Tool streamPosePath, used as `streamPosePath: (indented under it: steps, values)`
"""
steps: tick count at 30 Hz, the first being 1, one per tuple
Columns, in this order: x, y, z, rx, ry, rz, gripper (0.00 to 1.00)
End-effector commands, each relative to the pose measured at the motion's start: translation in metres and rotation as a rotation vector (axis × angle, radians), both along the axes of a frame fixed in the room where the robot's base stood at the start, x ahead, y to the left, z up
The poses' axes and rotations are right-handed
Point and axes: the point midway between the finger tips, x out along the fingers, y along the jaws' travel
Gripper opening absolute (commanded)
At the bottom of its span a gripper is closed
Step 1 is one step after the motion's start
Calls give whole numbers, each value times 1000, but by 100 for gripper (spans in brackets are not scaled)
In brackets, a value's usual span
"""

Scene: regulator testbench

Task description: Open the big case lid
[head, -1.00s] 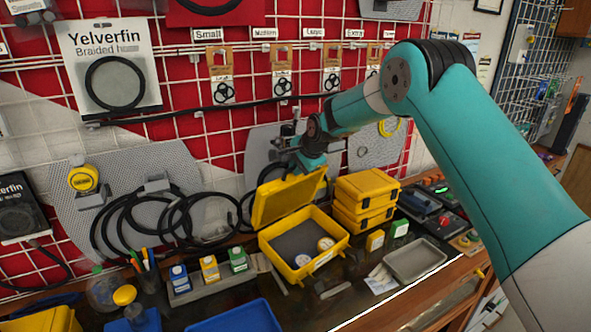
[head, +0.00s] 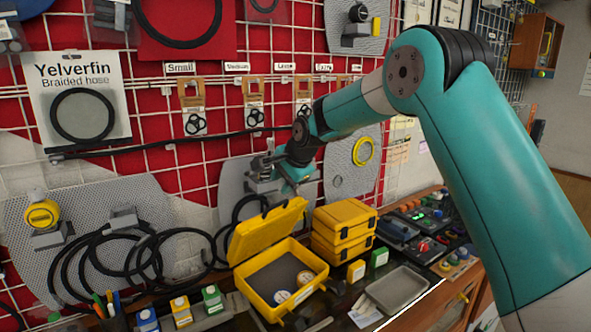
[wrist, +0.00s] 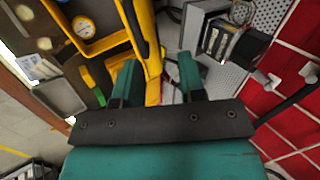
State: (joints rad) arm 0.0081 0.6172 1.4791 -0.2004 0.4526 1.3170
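The big yellow case stands open on the bench, its base (head: 312,290) holding two round gauges in a dark lining. Its lid (head: 262,230) is raised and tilted up at the back edge. My gripper (head: 291,182) is just above the lid's upper right edge. In the wrist view my gripper (wrist: 157,78) has its two teal fingers apart, with a strip of the yellow lid (wrist: 151,50) showing between them. I cannot tell whether a finger touches the lid. The case base (wrist: 103,44) also shows there at the upper left.
Two smaller yellow cases (head: 343,232) are stacked just right of the big case. A grey tray (head: 398,290) lies farther right. Small bottles (head: 181,311) stand to the left. A wall grid with hoses (head: 110,265) and grey panels rises close behind.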

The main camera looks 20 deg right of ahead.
Motion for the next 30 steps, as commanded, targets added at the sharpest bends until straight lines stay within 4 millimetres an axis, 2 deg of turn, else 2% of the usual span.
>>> streamPosePath:
  steps: [6, 12, 18, 30]
  values:
    - [-29, -10, 42, 0, -4, -1, 37]
    - [-46, -15, 68, 0, -1, 0, 37]
    - [-52, -17, 77, 0, 1, 0, 37]
    - [-51, -16, 77, 0, 1, 1, 37]
